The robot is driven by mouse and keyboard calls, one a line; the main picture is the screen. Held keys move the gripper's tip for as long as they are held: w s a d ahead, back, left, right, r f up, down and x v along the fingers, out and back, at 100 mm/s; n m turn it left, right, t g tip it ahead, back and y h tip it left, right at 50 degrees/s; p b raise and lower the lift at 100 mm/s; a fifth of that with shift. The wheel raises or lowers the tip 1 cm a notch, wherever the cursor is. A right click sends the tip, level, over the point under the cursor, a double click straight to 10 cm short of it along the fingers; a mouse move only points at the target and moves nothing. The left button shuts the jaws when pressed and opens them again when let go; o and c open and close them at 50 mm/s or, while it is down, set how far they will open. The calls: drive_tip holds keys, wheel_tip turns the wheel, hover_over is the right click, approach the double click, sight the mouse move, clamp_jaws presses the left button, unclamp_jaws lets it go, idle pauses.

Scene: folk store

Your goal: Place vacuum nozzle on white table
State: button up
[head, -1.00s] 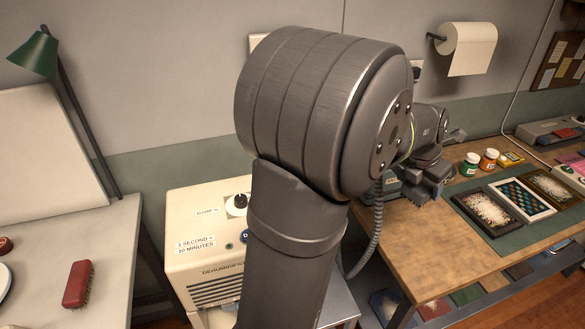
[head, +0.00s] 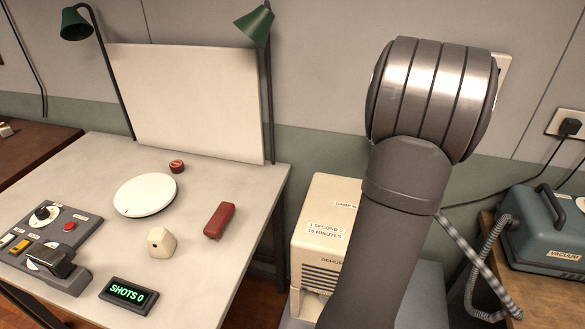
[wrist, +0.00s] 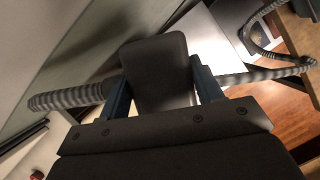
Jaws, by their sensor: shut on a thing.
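The vacuum nozzle (wrist: 157,58) is a dark grey block in the wrist view. My gripper (wrist: 163,82) is shut on it, with a blue finger on each side. A ribbed grey hose (wrist: 68,97) shows on both sides of the nozzle; where it joins is hidden. In the head view my arm hides the gripper and nozzle. The white table (head: 95,160) stands at the left, with my arm to its right.
On the table are a white disc (head: 145,195), red brush (head: 219,220), cream block (head: 160,242), shot counter (head: 128,295) and control panel (head: 45,240). A dehumidifier (head: 325,215) stands between table and arm. The vacuum (head: 545,230) is at right, its hose (head: 470,255) stretched.

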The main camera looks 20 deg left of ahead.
drive_tip(key=w+a+n+y, duration=0.1)
drive_tip(key=w+a+n, duration=0.2)
drive_tip(key=a, duration=1.1)
drive_tip(key=n+y, duration=0.3)
drive_tip(key=n, duration=0.4)
hover_over(210, 183)
drive_tip(key=s, duration=0.2)
drive_tip(key=f, duration=0.8)
drive_tip(key=d+f, duration=0.1)
drive_tip(key=f, duration=0.3)
drive_tip(key=shift+w+f, duration=0.1)
drive_tip(key=shift+a+f, duration=0.1)
drive_tip(key=shift+f, duration=1.9)
drive_tip(key=shift+f, duration=0.1)
drive_tip(key=o, duration=0.6)
drive_tip(key=shift+f, duration=0.1)
drive_tip(key=o, duration=0.4)
